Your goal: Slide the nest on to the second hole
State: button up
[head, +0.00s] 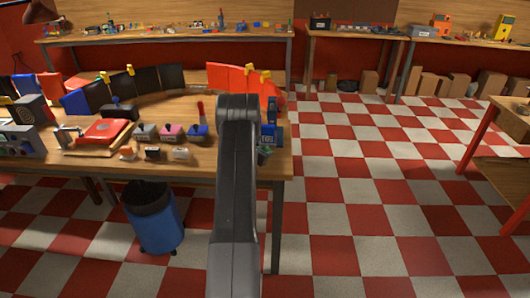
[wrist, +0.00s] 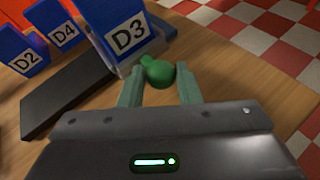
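In the wrist view my gripper (wrist: 159,84) has its two pale green fingers apart, with a darker green rounded knob (wrist: 157,71) between or just beyond the tips. Gaps show on both sides of the knob. A blue holder with a white D3 label (wrist: 124,36) stands right behind the knob, on or beside a dark flat bar (wrist: 66,92). Blue holders labelled D4 (wrist: 62,33) and D2 (wrist: 22,60) stand to its left. In the head view blue parts (head: 269,134) show at the bench's right end; my arm hides my gripper. I cannot tell which part is the nest, and no hole is visible.
The wooden bench (head: 200,172) ends close to the right of the blue parts, with checkered floor beyond. Left of my arm are small blocks, a red-topped device (head: 103,131) and dark and orange panels (head: 232,77). A blue bin (head: 155,225) stands on the floor.

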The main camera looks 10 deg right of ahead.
aim_at(274, 158)
jog(key=shift+d+f, duration=0.1)
jog(key=shift+d, duration=0.05)
grip_shut()
jog(key=shift+s+d+f+b, duration=0.15)
jog(key=shift+d+b, duration=0.35)
jog(key=shift+b, duration=0.5)
jog(key=shift+s+d+b, duration=0.2)
jog(key=shift+d+b, duration=0.35)
jog(key=shift+b, duration=0.05)
jog(key=shift+s+d+b, duration=0.2)
jog(key=shift+d+b, duration=0.35)
jog(key=shift+r, duration=0.25)
jog(key=o, duration=0.7)
grip_release()
jog(key=shift+d, duration=0.15)
jog(key=shift+o, duration=0.2)
jog(key=shift+s, duration=0.1)
